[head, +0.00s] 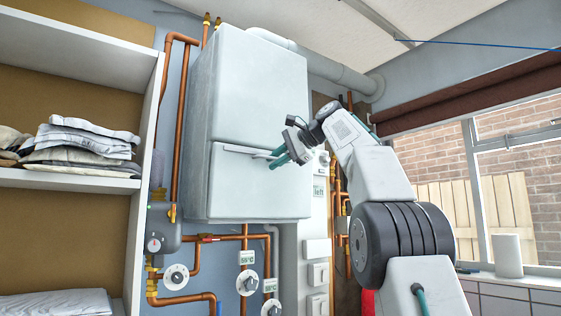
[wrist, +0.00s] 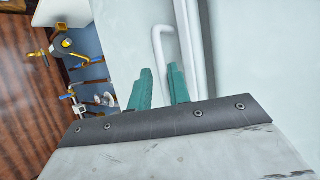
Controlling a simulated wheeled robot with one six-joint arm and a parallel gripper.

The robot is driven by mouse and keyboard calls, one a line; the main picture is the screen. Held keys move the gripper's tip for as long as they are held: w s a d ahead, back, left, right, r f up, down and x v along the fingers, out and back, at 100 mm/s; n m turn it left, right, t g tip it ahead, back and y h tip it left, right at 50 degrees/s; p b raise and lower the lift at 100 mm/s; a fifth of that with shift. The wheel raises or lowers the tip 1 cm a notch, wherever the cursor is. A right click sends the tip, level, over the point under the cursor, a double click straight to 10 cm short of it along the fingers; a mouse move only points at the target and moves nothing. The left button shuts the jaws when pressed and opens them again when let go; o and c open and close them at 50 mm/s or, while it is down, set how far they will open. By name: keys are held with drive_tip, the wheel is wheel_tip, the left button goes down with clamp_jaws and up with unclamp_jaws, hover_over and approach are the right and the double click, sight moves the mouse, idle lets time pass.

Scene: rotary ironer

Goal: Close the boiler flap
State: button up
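The boiler (head: 255,85) is a large white wall cabinet in the middle of the head view. Its flap (head: 240,190) is the lower front panel, with a dark seam along its top edge. The flap looks flush or nearly so; I cannot tell if a small gap remains. A white bar handle (head: 255,153) sits near the flap's top; it also shows in the wrist view (wrist: 157,42). My gripper (head: 277,160) is at the handle's right end. In the wrist view its teal fingers (wrist: 161,72) are apart, with the handle's end close to them; contact is unclear.
Copper pipes (head: 175,110) and dials (head: 176,277) lie left of and below the boiler. A shelf (head: 75,185) with folded cloths (head: 80,140) stands at the left. Switch boxes (head: 317,275) are below right. A window (head: 520,160) is at the right.

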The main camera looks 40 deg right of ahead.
drive_tip(key=shift+d, duration=0.1)
drive_tip(key=v, duration=0.7)
drive_tip(key=shift+s+r, duration=0.2)
drive_tip(key=shift+s, duration=0.1)
drive_tip(key=shift+d, duration=0.1)
